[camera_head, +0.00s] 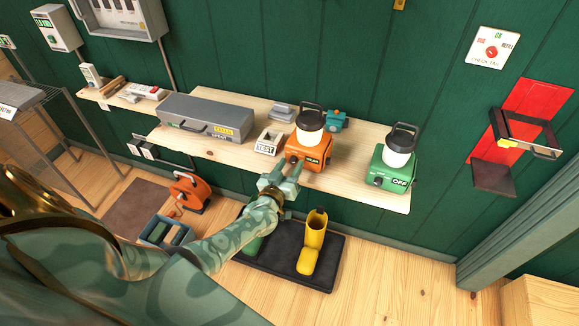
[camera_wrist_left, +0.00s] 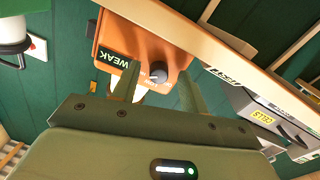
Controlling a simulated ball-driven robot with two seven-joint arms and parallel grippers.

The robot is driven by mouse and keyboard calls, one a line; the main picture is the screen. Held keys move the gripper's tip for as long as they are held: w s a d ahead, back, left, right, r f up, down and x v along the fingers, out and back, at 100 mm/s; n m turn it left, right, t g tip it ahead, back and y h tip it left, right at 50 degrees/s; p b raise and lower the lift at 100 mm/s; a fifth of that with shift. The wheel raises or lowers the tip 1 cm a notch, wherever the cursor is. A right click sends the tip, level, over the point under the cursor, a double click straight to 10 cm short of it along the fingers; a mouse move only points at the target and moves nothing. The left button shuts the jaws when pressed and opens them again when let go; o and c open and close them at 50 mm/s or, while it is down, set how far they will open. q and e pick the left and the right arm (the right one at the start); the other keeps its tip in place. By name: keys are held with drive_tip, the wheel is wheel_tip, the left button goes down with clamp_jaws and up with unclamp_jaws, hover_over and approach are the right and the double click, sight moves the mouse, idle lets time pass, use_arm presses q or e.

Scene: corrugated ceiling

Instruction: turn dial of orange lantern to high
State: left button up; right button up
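The orange lantern (camera_head: 318,149), with a white globe and black handle, stands upright on the wooden shelf. Its label reads WEAK in the left wrist view (camera_wrist_left: 115,60). Its dark round dial (camera_wrist_left: 158,71) shows on the orange front there, between my fingertips. My left gripper (camera_head: 285,168) is just in front of the lantern at the shelf's front edge. In the left wrist view its fingers (camera_wrist_left: 158,84) are apart, one on each side of the dial, with gaps visible. I cannot tell how far they reach over the dial. My right gripper is in neither view.
On the shelf (camera_head: 347,183), a green lantern (camera_head: 387,178) labelled OFF stands to the right. A small TEST box (camera_head: 268,142) and a grey case (camera_head: 205,117) are to the left. A teal object (camera_head: 335,120) is behind.

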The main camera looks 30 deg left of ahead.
use_arm(q)
drive_tip(key=s+d+p, duration=0.2)
drive_tip(key=s+p, duration=0.1)
drive_tip(key=s, duration=1.3)
drive_tip(key=shift+d, duration=0.4)
drive_tip(key=shift+f, duration=0.1)
